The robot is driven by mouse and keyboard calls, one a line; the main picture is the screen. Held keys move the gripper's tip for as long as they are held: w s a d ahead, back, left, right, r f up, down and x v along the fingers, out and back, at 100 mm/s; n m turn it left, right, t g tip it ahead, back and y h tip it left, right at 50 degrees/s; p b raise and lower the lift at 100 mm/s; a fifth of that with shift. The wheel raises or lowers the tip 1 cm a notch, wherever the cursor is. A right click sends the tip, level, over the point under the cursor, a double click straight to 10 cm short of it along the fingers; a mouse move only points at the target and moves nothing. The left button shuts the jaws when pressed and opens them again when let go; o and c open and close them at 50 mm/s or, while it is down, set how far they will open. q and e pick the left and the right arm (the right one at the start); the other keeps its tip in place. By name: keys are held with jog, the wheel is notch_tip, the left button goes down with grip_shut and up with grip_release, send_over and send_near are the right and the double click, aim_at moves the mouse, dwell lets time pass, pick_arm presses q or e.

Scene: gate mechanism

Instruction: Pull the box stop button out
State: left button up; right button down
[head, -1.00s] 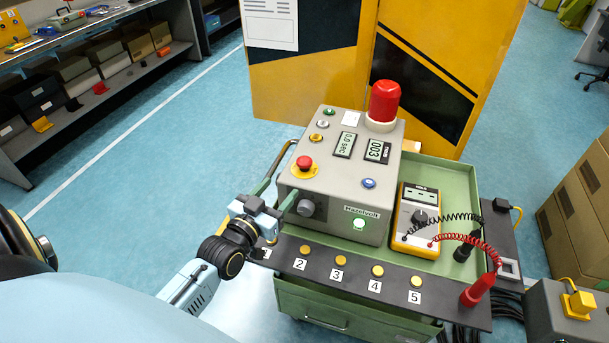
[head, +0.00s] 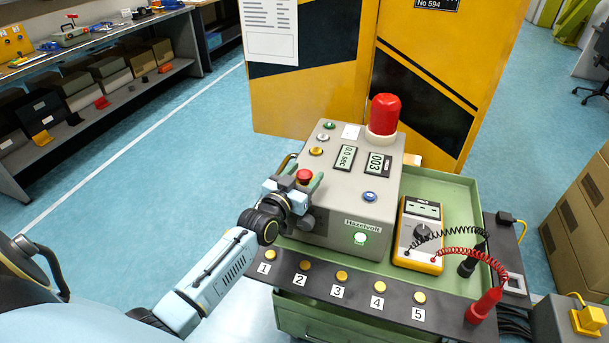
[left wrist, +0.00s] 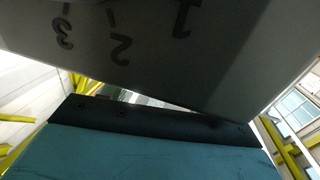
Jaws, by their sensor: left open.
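The grey control box (head: 340,215) stands on the green cart. Its red stop button (head: 304,176) is on the sloped top at the left edge. The gripper hides the button's yellow base and the knob on the box's front. The left wrist view shows a grey surface with dark digits (left wrist: 120,45) close to the camera, and no button. My right gripper is not in view.
A red beacon (head: 384,114) stands on the box's back. A yellow meter (head: 419,234) with coiled leads sits right of the box. Numbered yellow buttons (head: 341,275) line the cart's front. A yellow and black gate (head: 420,60) stands behind.

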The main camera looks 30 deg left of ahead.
pick_arm(q)
jog(key=shift+w, duration=0.25)
grip_shut()
jog(key=shift+r+p, duration=0.9)
jog(key=shift+p, duration=0.15)
grip_release()
jog(key=shift+f, duration=0.1)
